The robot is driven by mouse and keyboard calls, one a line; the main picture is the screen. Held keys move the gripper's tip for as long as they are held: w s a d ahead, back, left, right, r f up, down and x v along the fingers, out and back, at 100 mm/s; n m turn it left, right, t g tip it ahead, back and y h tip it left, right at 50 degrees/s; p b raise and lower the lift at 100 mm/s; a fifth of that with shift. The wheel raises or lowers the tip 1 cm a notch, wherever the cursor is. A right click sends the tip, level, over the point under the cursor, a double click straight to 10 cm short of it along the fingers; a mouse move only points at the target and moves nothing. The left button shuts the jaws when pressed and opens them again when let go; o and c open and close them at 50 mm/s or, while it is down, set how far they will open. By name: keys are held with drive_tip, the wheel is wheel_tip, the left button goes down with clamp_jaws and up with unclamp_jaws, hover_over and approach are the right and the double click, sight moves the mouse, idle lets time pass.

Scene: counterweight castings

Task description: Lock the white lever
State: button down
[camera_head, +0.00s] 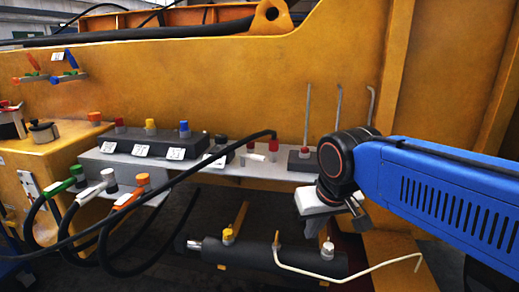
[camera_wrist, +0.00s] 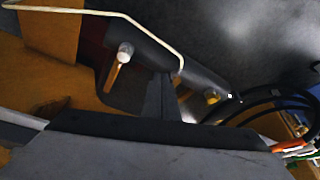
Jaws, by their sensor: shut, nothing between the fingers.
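A white handle (camera_head: 93,192) sits on a hose coupling at the lower left in the head view, between a green handle (camera_head: 62,186) and an orange handle (camera_head: 130,198). Its exact lever position is too small to tell. A small white bar (camera_head: 255,157) also shows on the grey shelf; I cannot tell which white part is the lever. My gripper (camera_head: 359,218) is shut and empty at the right, below the shelf's right end and far from the white handle. In the wrist view, orange, white and green parts show small at the right edge.
A black cylinder (camera_head: 300,261) with a bent cream rod (camera_head: 345,279) lies below the gripper. Black hoses loop at the left. The grey shelf (camera_head: 240,168) holds capped blocks, and upright rods (camera_head: 307,115) stand at its right end. A yellow wall (camera_head: 230,85) stands behind.

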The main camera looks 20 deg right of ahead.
drive_tip(key=w+a+r+m, duration=0.2)
drive_tip(key=w+r+m, duration=0.1)
drive_tip(key=w+r, duration=0.8)
wheel_tip(320, 180, up, 10)
drive_tip(key=f+m+g+h, duration=0.1)
drive_tip(key=m+h, duration=0.1)
drive_tip(key=m, duration=0.2)
hover_over(252, 157)
drive_tip(key=s, duration=0.2)
drive_tip(key=shift+d+r, duration=0.25)
drive_tip(key=shift+d, duration=0.15)
drive_tip(key=x, duration=1)
drive_tip(key=shift+s+d+f, duration=0.1)
drive_tip(key=shift+s, duration=0.05)
drive_tip(key=shift+g, duration=0.3)
